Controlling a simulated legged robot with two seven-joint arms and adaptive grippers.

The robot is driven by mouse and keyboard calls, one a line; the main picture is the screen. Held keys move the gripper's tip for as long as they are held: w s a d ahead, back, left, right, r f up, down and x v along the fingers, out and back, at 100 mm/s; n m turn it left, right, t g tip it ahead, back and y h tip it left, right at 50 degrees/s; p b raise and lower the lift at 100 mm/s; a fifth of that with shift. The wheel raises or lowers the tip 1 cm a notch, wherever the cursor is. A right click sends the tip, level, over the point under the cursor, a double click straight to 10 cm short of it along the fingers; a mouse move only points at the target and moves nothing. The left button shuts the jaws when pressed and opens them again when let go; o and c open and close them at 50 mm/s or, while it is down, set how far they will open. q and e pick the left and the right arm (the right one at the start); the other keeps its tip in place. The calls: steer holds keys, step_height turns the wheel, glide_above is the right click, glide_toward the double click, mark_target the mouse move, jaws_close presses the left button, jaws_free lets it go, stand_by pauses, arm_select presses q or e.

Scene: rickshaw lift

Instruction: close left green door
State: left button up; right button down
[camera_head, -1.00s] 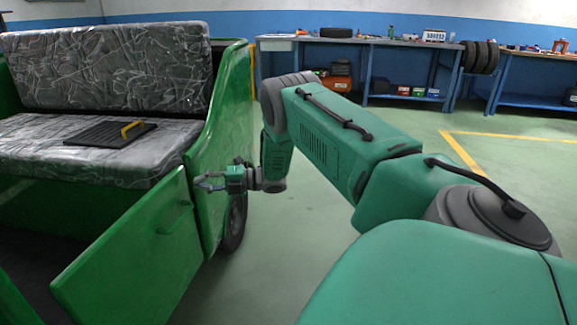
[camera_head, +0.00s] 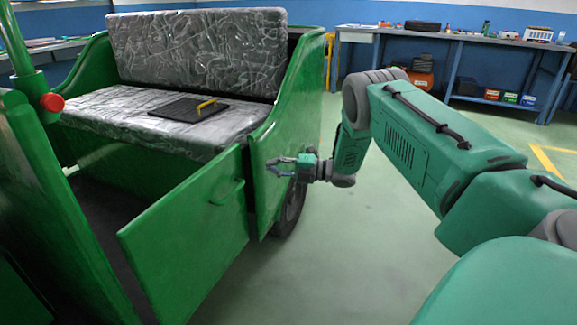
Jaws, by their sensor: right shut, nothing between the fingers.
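The green door (camera_head: 190,245) of the green rickshaw stands swung open, angled out toward me from the body beside the seat. A green handle (camera_head: 228,190) sits on its outer face near the hinge side. My right gripper (camera_head: 274,167) is shut and empty. In the picture it lies just right of the door's far edge, in front of the rickshaw's side panel (camera_head: 290,115). I cannot tell whether it touches the panel. My left gripper is not in view.
A dark grey padded seat (camera_head: 160,118) carries a black board (camera_head: 189,108) with a yellow handle. Blue workbenches (camera_head: 450,40) line the back wall. The floor at right is clear.

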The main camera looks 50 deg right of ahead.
steer(key=s+d+p, duration=0.1)
steer(key=s+d, duration=0.4)
steer(key=d, duration=0.5)
steer(key=w+a+f+m+h+p, duration=0.1)
steer(key=a+f+m+h+p, duration=0.2)
steer(key=a+m, duration=0.35)
steer(key=w+a+f+m+h+p, duration=0.25)
steer(key=a+m, duration=0.25)
steer(key=a, duration=0.3)
steer(key=s+a+f+m+g+h+p, duration=0.25)
steer(key=s+a+f+m, duration=0.3)
steer(key=s+a, duration=0.35)
arm_select(q)
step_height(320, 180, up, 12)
steer(key=p, duration=0.3)
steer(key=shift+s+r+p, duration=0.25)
steer(key=shift+p, duration=0.15)
arm_select(e)
steer(key=s+a+r+m+g+h, duration=0.1)
steer(key=s+a+m+g, duration=0.1)
steer(key=s, duration=0.8)
steer(key=s+a+r+m+g, duration=0.1)
steer(key=s+a+m+g, duration=0.2)
steer(key=s, duration=0.7)
steer(key=s+a+r+m+g+h, duration=0.1)
steer(key=s+a+g, duration=0.4)
steer(key=s, duration=0.5)
steer(key=shift+s+a+r+m+g+h, duration=0.25)
steer(key=shift+s+a+m+g+h, duration=0.1)
steer(key=shift+m+g, duration=0.45)
